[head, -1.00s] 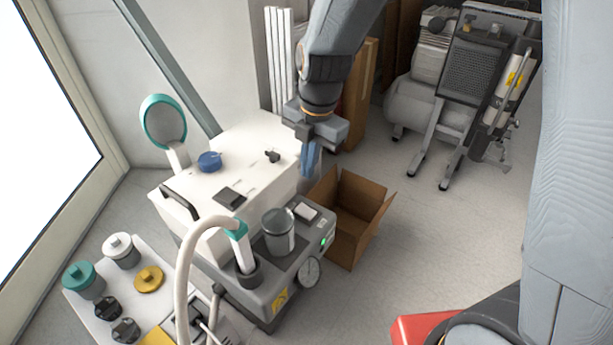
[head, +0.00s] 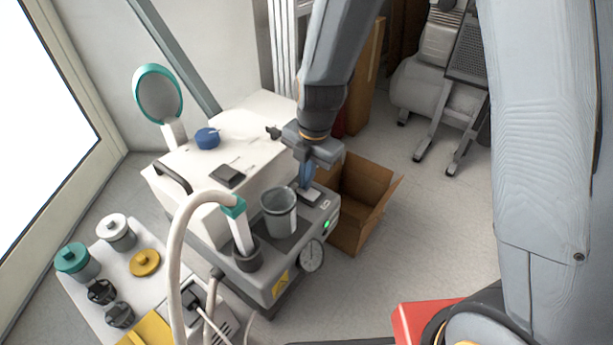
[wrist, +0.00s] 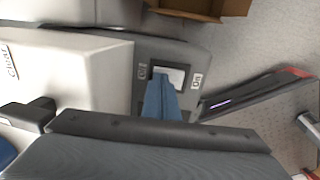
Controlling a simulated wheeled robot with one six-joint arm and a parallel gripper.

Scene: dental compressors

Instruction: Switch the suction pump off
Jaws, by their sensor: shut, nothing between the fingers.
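The suction pump (head: 268,288) is a grey unit with a round gauge (head: 312,255) and a lit green lamp (head: 327,224) on its front. A pale rocker switch (head: 313,197) is on its top; it also shows in the wrist view (wrist: 177,75), between an "On" label (wrist: 197,80) on the right and another label (wrist: 142,72) on the left. My gripper (head: 305,186) is shut and empty, pointing down at the switch. In the wrist view its blue fingertips (wrist: 160,78) overlap the switch's left part. I cannot tell whether they touch it.
A grey canister (head: 279,213) and a white hose (head: 178,245) with a teal collar stand on the pump. A white cabinet (head: 200,165) is behind it. An open cardboard box (head: 362,205) is close on the right. Several lidded jars stand at lower left.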

